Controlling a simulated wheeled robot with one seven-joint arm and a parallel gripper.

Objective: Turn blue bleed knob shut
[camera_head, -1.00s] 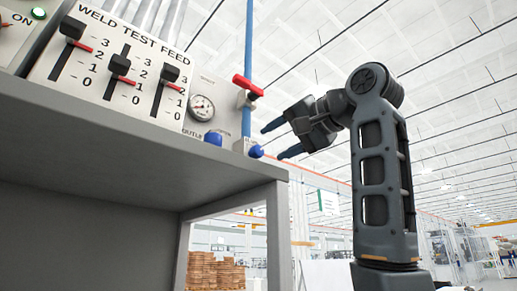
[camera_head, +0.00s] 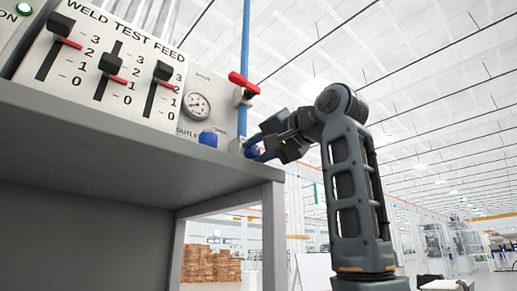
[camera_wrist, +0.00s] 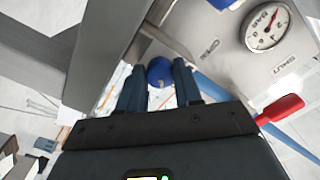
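The blue bleed knob (camera_head: 254,151) sits at the right end of the panel, low on the blue pipe's fitting. My gripper (camera_head: 250,150) has reached it from the right, with one blue finger above and one below in the head view. In the wrist view, the round knob (camera_wrist: 160,71) lies between the two fingertips (camera_wrist: 160,78). The fingers are apart, on either side of the knob. Any contact is too fine to tell, and the fingers partly hide the knob in the head view.
A red lever handle (camera_head: 244,82) is on the blue pipe (camera_head: 245,45) above; it also shows near my gripper in the wrist view (camera_wrist: 281,109). A gauge (camera_head: 196,106) and another blue knob (camera_head: 209,139) are to the left. The grey bench (camera_head: 130,140) edge lies below.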

